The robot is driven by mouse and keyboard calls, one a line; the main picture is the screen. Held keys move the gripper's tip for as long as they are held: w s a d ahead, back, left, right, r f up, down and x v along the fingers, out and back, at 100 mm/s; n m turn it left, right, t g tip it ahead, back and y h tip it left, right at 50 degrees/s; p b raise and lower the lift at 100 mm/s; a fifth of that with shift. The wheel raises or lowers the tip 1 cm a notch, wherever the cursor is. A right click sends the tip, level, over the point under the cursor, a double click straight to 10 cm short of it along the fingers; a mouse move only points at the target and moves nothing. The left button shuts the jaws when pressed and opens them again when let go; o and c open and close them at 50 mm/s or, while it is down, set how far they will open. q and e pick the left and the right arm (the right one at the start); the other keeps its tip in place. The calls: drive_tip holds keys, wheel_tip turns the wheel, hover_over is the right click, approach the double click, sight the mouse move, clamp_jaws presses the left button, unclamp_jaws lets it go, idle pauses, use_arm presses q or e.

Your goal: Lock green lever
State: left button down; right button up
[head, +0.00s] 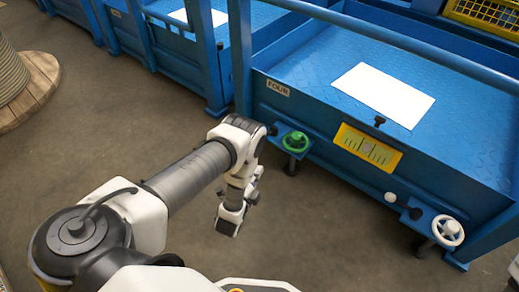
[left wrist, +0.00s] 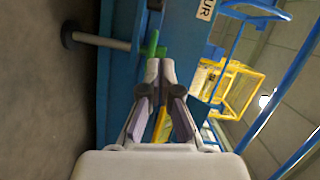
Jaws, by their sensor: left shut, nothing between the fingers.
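The green lever (head: 295,141) is a round green handle on a small blue bracket at the front left of the blue station, under the label "FOUR". In the left wrist view the green part (left wrist: 152,45) shows just beyond my fingertips, partly hidden by them. My left gripper (head: 258,173) is small in the head view, in front of and to the left of the green lever. In the left wrist view its fingers (left wrist: 164,66) are together and hold nothing. Whether they touch the lever I cannot tell. My right gripper is not seen.
A yellow panel (head: 367,148) is on the station's front. A white handwheel (head: 448,230) and a white ball knob (head: 390,197) are to the right. Blue rails and posts frame the station. A wooden cable spool (head: 35,93) stands at far left. Floor in front is bare.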

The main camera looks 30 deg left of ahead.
use_arm(q)
drive_tip(key=w+a+f+b, duration=0.1)
drive_tip(key=w+a+b, duration=0.4)
drive_tip(key=w, duration=0.5)
drive_tip(key=shift+a+b, duration=0.4)
drive_tip(key=shift+b, duration=0.8)
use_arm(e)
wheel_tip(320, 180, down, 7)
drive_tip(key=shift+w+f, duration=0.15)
